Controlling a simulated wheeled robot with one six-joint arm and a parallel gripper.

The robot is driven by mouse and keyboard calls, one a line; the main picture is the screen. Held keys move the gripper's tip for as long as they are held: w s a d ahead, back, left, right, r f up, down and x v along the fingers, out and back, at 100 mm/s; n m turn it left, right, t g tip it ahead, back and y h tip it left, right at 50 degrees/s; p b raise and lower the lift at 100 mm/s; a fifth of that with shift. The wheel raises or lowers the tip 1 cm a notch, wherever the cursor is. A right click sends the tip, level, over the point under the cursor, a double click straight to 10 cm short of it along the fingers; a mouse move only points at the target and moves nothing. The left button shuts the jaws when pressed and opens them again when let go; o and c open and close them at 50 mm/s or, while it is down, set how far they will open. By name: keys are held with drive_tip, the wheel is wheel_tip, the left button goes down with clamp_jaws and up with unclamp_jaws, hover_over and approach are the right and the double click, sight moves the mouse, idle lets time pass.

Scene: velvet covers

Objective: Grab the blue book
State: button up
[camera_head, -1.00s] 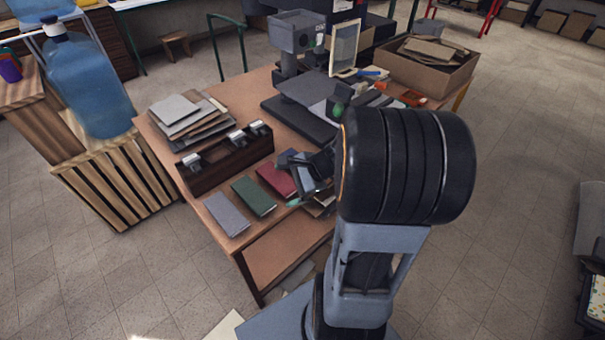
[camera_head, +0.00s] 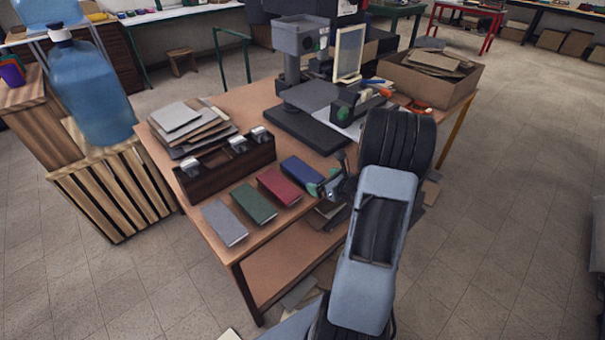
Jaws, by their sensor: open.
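The blue book (camera_head: 302,172) lies flat on the wooden table (camera_head: 222,252), at the right end of a row of books. To its left lie a red book (camera_head: 279,187), a green book (camera_head: 254,203) and a grey book (camera_head: 224,223). My gripper (camera_head: 322,187) is open and empty at the blue book's near right end, by the table's front edge. Whether a finger touches the book cannot be told. My arm hides the table to the right of the gripper.
A dark wooden rack (camera_head: 228,166) with silvery fittings stands behind the books. A grey machine (camera_head: 300,85) on a dark base stands farther back. A cardboard box (camera_head: 432,82) is at the back right. Papers lie on a shelf under the tabletop.

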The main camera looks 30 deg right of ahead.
sight(311, 177)
drive_tip(key=shift+x, duration=2.9)
drive_tip(key=shift+c, duration=0.5)
drive_tip(key=c, duration=0.9)
